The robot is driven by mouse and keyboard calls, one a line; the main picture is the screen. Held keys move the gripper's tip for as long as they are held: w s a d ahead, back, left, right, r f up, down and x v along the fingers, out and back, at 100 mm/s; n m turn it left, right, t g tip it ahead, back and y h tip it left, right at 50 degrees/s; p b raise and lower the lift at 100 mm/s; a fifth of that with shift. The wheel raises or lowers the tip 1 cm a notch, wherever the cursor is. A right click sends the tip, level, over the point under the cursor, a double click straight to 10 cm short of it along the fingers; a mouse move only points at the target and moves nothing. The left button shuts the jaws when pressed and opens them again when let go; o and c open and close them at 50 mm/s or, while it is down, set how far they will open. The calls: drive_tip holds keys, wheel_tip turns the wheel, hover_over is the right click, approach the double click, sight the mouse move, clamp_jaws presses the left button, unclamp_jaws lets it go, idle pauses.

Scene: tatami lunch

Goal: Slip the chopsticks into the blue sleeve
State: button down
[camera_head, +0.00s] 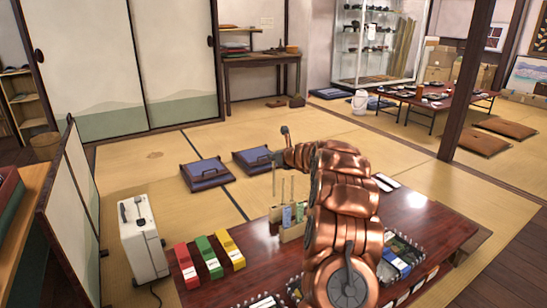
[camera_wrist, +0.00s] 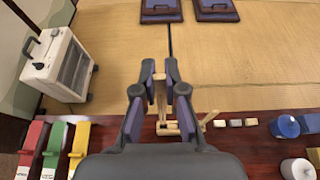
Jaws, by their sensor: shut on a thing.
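My gripper (camera_head: 277,158) is at the end of my copper arm, above the dark red table. In the wrist view my gripper (camera_wrist: 164,84) has its two dark fingers shut around pale wooden chopsticks (camera_wrist: 160,97). In the head view the chopsticks (camera_head: 274,181) hang thin and near upright below the fingers. A blue sleeve (camera_head: 287,216) stands upright in a small pale wooden holder (camera_head: 292,232), with another bluish sleeve (camera_head: 300,211) beside it. The chopsticks' lower end appears above the holder's left side, apart from the blue sleeve. My arm hides part of the holder's right side.
Upright sticks (camera_head: 291,189) rise from the holder. Red (camera_head: 187,265), green (camera_head: 209,257) and yellow (camera_head: 231,250) holders stand on the table's left. A white appliance (camera_head: 143,240) stands left of the table. Blue lidded pots (camera_wrist: 285,126) are at right.

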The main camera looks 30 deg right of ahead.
drive_tip(key=shift+r+p, duration=3.2)
drive_tip(key=shift+p, duration=0.2)
